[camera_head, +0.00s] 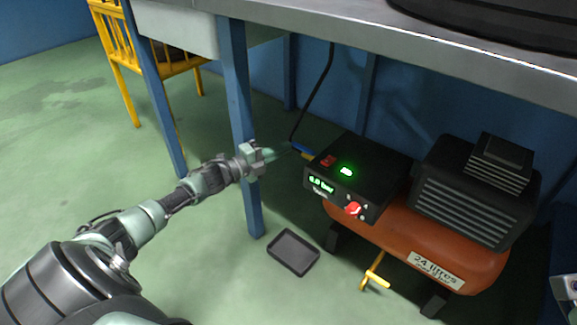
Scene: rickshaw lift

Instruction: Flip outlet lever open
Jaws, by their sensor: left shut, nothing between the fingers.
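The outlet lever (300,147) is a small blue handle at the left side of the compressor's black control box (365,170), beside a brass-coloured fitting. A black hose runs up from there. My left gripper (284,149) reaches in from the left, its fingers shut and pointing at the lever. The fingertips are at or very close to the blue handle; I cannot tell whether they touch it. The fingers hold nothing. The lever is too small to show its exact angle. My right gripper does not show clearly.
The compressor's orange tank (420,243) carries a black motor (465,190). A yellow valve (375,280) and a dark tray (293,252) are below. A blue table leg (241,100) stands right behind my left wrist, with the tabletop (400,45) overhead. A yellow chair (125,70) stands back left.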

